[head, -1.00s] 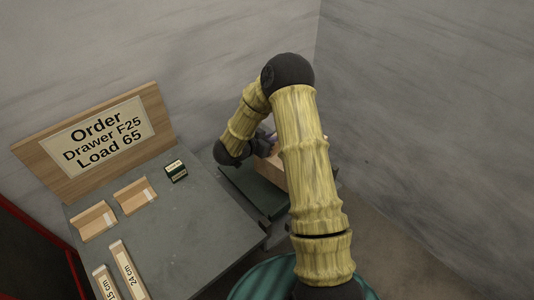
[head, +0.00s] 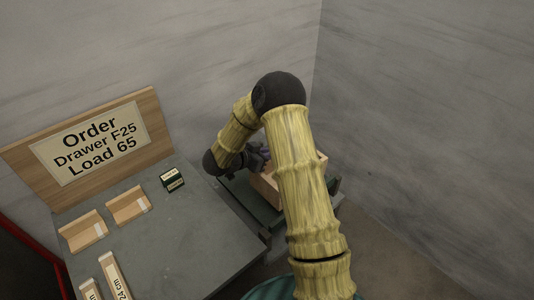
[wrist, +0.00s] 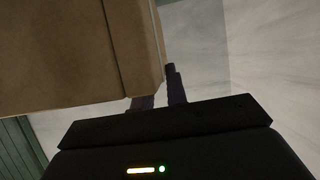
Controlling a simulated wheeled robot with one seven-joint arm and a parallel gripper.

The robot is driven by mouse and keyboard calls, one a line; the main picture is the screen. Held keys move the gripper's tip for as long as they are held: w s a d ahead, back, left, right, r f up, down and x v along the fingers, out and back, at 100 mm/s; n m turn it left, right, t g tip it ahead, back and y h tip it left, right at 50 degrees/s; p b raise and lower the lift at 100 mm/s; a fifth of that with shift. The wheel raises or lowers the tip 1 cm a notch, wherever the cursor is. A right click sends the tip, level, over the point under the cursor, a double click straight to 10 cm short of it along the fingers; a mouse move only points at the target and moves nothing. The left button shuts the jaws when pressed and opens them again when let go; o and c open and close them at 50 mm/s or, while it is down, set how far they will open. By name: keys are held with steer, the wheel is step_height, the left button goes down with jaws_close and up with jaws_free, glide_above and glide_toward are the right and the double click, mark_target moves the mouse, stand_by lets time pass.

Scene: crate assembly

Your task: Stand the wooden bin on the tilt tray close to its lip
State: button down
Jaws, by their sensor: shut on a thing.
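The wooden bin (head: 264,190) is at the tilt tray, partly hidden behind my arm in the head view. Its light wooden rim shows on both sides of the arm. The tilt tray (head: 243,198) is dark green and lies under and left of the bin; its lip is not clear. My gripper (head: 260,157) is at the bin's upper left edge, shut on its wall. In the wrist view the bin (wrist: 70,50) fills the upper left, with my fingers (wrist: 160,92) at its edge. Whether the bin's base touches the tray is hidden.
A grey table (head: 175,235) stands left of the tray, with wooden holders (head: 128,206), a small dark green box (head: 172,180) and length-marked wooden pieces (head: 116,275). An order sign (head: 92,145) stands behind. Grey walls close off the back and right.

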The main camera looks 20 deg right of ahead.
step_height(320, 180, down, 3)
steer(key=shift+r+b, duration=0.1)
steer(key=shift+b, duration=1.05)
steer(key=shift+f, duration=0.75)
steer(key=shift+a+r+p, duration=0.1)
steer(key=shift+r+p, duration=0.05)
steer(key=shift+p, duration=0.55)
steer(key=shift+f, duration=0.35)
steer(key=c, duration=1.3)
jaws_free()
steer(key=shift+s, duration=0.1)
steer(key=shift+r+p, duration=3.75)
steer(key=shift+r, duration=0.25)
